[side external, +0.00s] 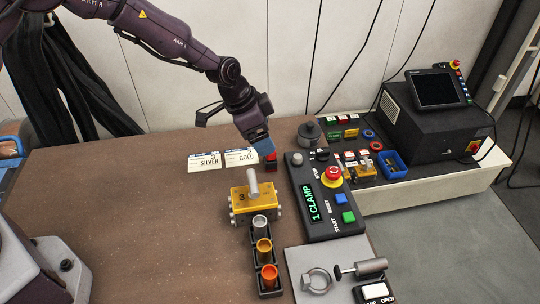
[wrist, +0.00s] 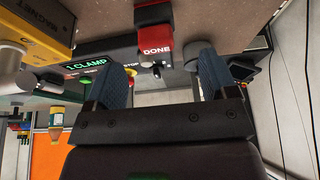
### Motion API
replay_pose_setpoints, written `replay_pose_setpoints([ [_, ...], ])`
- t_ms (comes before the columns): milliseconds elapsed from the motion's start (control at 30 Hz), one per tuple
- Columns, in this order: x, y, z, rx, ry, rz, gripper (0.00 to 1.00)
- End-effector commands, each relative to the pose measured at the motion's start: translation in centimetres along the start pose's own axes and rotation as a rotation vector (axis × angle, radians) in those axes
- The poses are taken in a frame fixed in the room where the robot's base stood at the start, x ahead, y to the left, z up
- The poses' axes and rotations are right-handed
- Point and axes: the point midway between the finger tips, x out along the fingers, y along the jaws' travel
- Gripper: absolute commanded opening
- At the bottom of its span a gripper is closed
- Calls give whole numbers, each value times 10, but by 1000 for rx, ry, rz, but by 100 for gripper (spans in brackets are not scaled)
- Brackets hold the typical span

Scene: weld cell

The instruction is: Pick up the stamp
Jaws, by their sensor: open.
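The stamp (wrist: 156,43) is a small red block marked DONE with a black part on it. It appears in the wrist view beyond the gap between my fingers, nearer the top. In the side view a small red and dark block (side external: 270,163), which looks like the stamp, stands on the brown table by the right end of the white cards. My gripper (side external: 264,146) is just above and behind it, its blue fingers tilted down. In the wrist view my gripper (wrist: 163,78) is open and empty, with a blue finger on each side. The side view does not show the gap clearly.
White cards marked SILVER (side external: 205,162) and GOLD (side external: 240,157) lie left of the stamp. A yellow magnet block (side external: 246,205) with a grey handle stands in front. The CLAMP control box (side external: 322,200) is to the right. The table's left side is clear.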

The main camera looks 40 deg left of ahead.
Motion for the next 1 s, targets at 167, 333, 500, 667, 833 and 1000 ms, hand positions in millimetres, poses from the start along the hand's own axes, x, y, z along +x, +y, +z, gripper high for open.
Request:
replay_pose_setpoints([
  [167, 16, 0, 0, 0, 0, 0, 79],
  [333, 35, 3, 1, -1, -2, 2, 79],
  [500, 59, 4, 1, -1, -1, 1, 79],
  [667, 68, 4, 1, -1, 0, 0, 79],
  [833, 68, 4, 1, -1, 0, 0, 79],
  [1000, 67, 4, 1, -1, 0, 0, 44],
])
